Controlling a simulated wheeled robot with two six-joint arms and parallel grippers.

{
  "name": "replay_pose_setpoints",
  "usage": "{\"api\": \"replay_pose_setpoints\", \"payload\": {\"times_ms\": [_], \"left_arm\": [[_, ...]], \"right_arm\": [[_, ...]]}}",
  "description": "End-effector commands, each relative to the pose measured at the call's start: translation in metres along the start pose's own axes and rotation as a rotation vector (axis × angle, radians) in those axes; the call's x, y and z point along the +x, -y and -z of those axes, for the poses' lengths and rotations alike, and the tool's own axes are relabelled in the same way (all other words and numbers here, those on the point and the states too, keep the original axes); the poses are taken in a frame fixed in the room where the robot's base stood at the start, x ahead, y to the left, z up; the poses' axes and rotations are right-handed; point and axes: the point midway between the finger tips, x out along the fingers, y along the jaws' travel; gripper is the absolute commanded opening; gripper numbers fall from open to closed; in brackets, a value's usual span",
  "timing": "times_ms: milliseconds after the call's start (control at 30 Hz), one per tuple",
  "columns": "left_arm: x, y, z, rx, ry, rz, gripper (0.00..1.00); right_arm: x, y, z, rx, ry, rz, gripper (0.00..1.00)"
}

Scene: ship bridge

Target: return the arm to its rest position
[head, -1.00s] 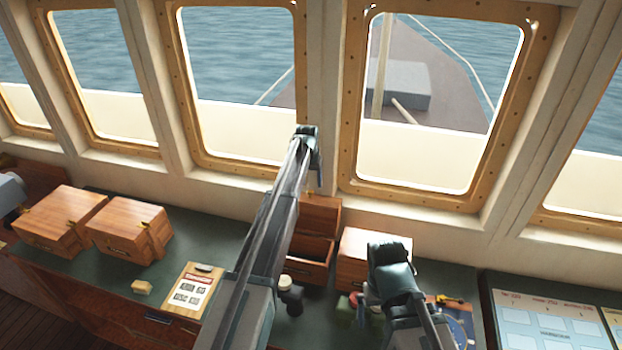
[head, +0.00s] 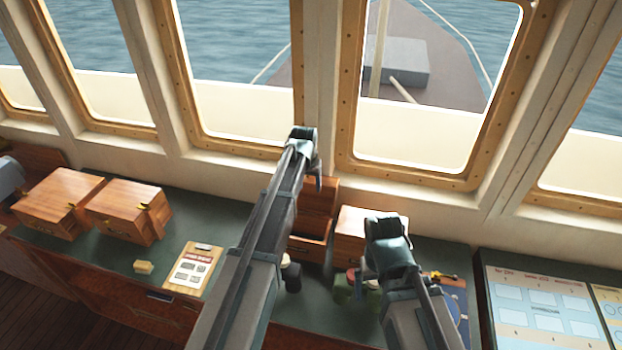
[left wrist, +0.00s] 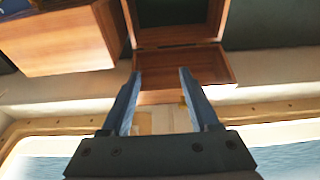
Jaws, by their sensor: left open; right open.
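My left arm reaches up the middle of the head view. Its gripper (head: 317,180) hangs near the window wall, above the back of an open wooden box (head: 310,245). In the left wrist view the two fingers of the left gripper (left wrist: 160,82) are apart with nothing between them; the open box (left wrist: 180,65) lies beyond them. My right arm ends lower and to the right, over the console; its gripper (head: 388,240) is largely hidden by its own wrist.
Two closed wooden boxes (head: 58,203) (head: 128,211), a clipboard (head: 193,270) and a small yellow block (head: 144,267) are on the green console at left. Another wooden box (head: 352,233) is behind my right wrist. A chart panel (head: 540,300) is at right. Windows rise close behind.

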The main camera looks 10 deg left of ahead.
Motion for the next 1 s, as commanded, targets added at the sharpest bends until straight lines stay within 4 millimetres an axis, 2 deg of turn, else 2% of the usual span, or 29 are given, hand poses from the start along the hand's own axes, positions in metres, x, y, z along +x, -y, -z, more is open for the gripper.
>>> {"api": "replay_pose_setpoints", "payload": {"times_ms": [167,267,367,500,700,800,900,1000], "left_arm": [[0.001,-0.001,-0.001,0.001,0.001,0.000,0.61],[0.011,-0.009,-0.017,0.012,0.011,0.000,0.61],[0.034,-0.031,-0.053,0.042,0.035,0.001,0.61],[0.071,-0.069,-0.127,0.102,0.091,0.006,0.61],[0.116,-0.108,-0.231,0.188,0.169,0.024,0.61],[0.135,-0.121,-0.278,0.228,0.204,0.037,0.61],[0.149,-0.128,-0.317,0.261,0.233,0.047,0.61],[0.158,-0.132,-0.344,0.285,0.255,0.058,0.61]], "right_arm": [[0.001,0.000,0.000,0.000,0.000,0.000,1.00],[0.014,0.001,0.001,-0.001,0.000,0.000,1.00],[0.043,0.004,0.003,-0.005,-0.001,-0.001,1.00],[0.094,0.008,0.006,-0.014,-0.002,-0.002,1.00],[0.160,0.014,0.010,-0.027,-0.003,-0.004,1.00],[0.189,0.017,0.012,-0.032,-0.004,-0.005,1.00],[0.212,0.018,0.014,-0.037,-0.004,-0.006,1.00],[0.228,0.020,0.015,-0.041,-0.005,-0.006,1.00]]}}
